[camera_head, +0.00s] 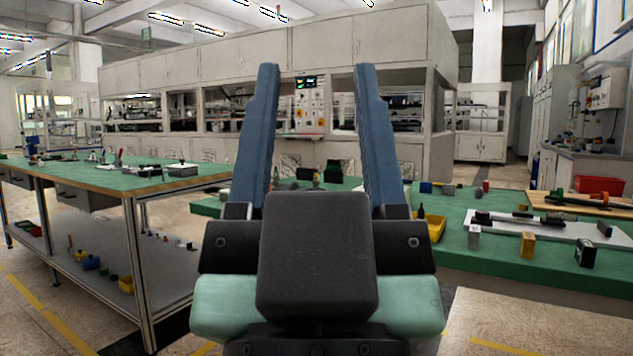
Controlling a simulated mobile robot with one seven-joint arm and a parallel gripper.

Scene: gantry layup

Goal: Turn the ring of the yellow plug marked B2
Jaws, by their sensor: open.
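My gripper (315,72) fills the middle of the head view, its two long blue fingers pointing up and spread wide apart. It is open, with nothing held between the fingers. I cannot make out a yellow plug marked B2 or its ring in this view. A yellow block (528,245) stands on the green table at the right, but no marking on it is readable. My gripper's dark body hides part of the table behind it.
The green table (480,262) at right holds a yellow bin (436,229), a grey block (474,236), a dark block (586,254) and a white tray (545,234). Another green workbench (100,176) stands left. A large machine cabinet (200,69) with a control panel (309,112) stands behind.

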